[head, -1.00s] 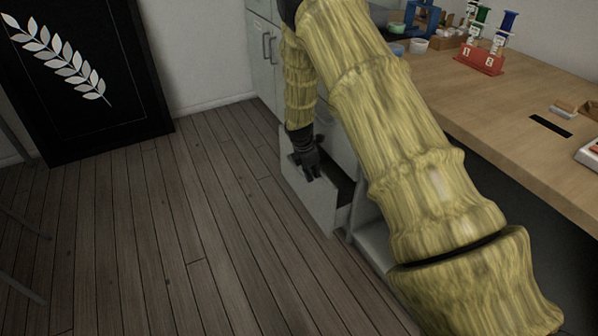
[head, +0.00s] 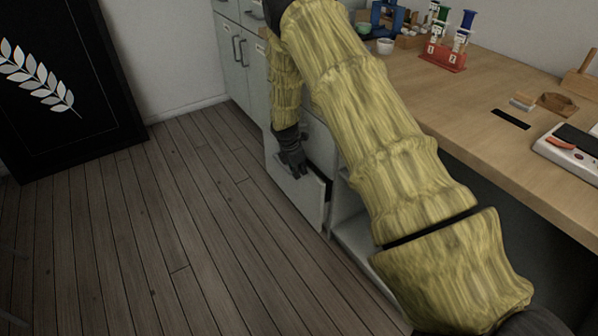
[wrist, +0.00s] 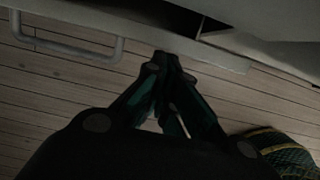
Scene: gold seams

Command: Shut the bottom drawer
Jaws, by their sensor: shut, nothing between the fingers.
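The bottom drawer (head: 297,200) is a pale grey front low in the cabinet under the workbench. It stands a little out from the cabinet, with a narrow dark gap along its top and right side. My gripper (head: 297,173) is shut and empty, at the top edge of the drawer front in the head view. In the wrist view my gripper (wrist: 168,62) has its fingertips at the drawer's edge, right of a bar handle (wrist: 75,45). I cannot tell whether the fingertips touch the front.
The wooden bench top (head: 460,110) holds a red stand (head: 442,57) with small figures, a white cup (head: 385,46) and a white device (head: 575,150). A framed leaf picture (head: 60,90) leans at the left wall. The plank floor (head: 150,240) before the drawer is clear.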

